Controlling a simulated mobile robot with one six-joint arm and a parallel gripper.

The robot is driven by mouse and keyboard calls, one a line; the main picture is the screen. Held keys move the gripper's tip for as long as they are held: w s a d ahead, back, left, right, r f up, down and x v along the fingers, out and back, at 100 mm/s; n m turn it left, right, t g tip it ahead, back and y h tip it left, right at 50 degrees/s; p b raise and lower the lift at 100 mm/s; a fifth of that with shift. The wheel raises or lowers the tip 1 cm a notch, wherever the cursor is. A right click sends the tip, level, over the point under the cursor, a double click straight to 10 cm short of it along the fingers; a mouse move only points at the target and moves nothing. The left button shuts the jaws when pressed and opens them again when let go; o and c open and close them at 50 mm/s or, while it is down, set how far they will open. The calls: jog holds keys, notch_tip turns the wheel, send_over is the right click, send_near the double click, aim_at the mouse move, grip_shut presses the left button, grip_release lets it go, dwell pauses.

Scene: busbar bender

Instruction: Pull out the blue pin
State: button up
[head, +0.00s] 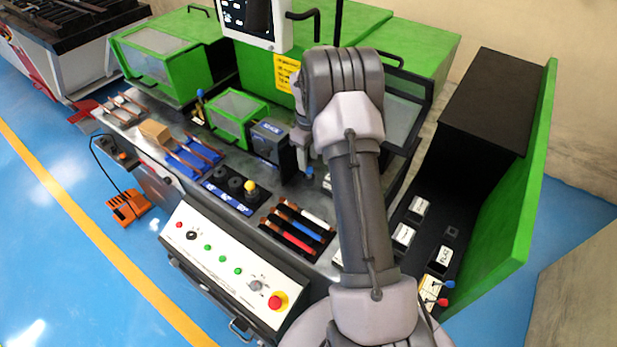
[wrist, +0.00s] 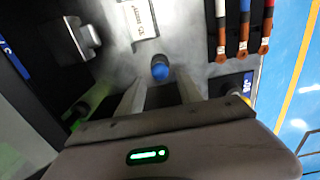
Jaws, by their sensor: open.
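The blue pin (wrist: 160,68) shows in the wrist view as a round blue knob standing up from the grey metal worktop. It lies just ahead of and between the two fingertips of my gripper (wrist: 160,84). The fingers are apart, with nothing between them. In the head view the blue pin (head: 309,172) is a small blue spot just below my gripper (head: 304,157), near the dark block of the machine. The pin's shaft is hidden under its knob in the wrist view.
A rack of busbars with coloured sleeves (head: 297,228) lies in front of the pin. A yellow knob (head: 250,186) stands to its left. A dark machine block (head: 270,141) is close beside my gripper. A white label plate (wrist: 142,19) lies beyond the pin. A control panel (head: 235,262) fronts the bench.

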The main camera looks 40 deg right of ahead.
aim_at(309, 167)
notch_tip(309, 167, down, 4)
jog(key=shift+f+b, duration=0.25)
jog(key=shift+b, duration=0.4)
jog(key=shift+r, duration=0.15)
grip_shut()
